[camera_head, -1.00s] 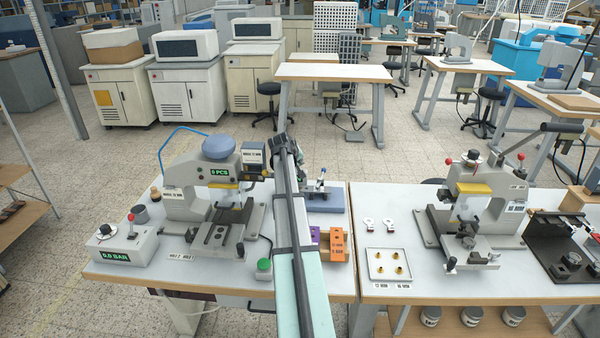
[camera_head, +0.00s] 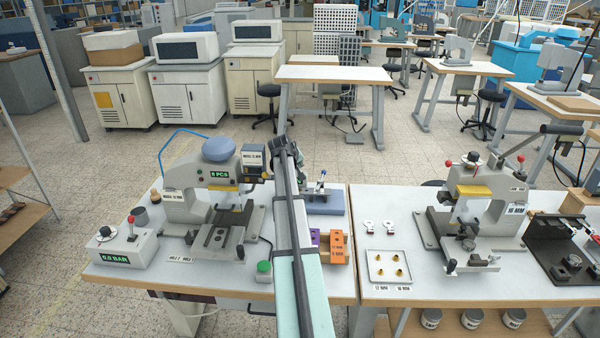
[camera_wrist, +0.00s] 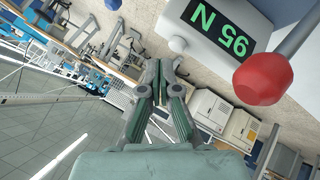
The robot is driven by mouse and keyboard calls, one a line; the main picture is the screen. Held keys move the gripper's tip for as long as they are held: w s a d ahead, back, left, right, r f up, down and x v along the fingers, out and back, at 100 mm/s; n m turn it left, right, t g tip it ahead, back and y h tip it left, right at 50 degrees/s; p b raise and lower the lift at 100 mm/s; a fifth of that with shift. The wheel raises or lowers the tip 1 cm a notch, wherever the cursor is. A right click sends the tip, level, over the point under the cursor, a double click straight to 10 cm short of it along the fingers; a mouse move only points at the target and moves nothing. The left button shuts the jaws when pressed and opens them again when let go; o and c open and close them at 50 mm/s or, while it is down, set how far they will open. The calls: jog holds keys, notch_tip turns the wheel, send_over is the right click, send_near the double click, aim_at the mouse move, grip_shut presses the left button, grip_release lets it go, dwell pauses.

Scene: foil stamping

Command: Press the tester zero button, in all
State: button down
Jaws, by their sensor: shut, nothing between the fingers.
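In the wrist view, a pale grey tester housing with a green "95 N" display (camera_wrist: 219,27) fills the upper right. A small round grey button (camera_wrist: 178,45) sits at its lower left edge. A lever with a red ball (camera_wrist: 263,78) stands in front of the housing on the right. My gripper (camera_wrist: 158,66) is shut and empty. Its fingertips lie just below and left of the button in the picture; whether they touch it cannot be told. In the head view my arm hides the gripper, and I cannot make out the button.
In the head view, a stamping press (camera_head: 190,201), a pressure box reading 0.0 BAR (camera_head: 122,248) and a green button (camera_head: 264,268) stand left of my arm. Orange blocks (camera_head: 337,245) sit right of it. A second press (camera_head: 483,205) and a square tray (camera_head: 389,281) are farther right.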

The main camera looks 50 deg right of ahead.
jog(key=shift+f, duration=0.15)
jog(key=shift+f+b, duration=0.3)
dwell(0.3)
jog(key=shift+f, duration=0.4)
dwell(0.7)
jog(key=shift+r, duration=0.85)
jog(key=shift+r+p, duration=1.15)
jog(key=shift+r, duration=1.35)
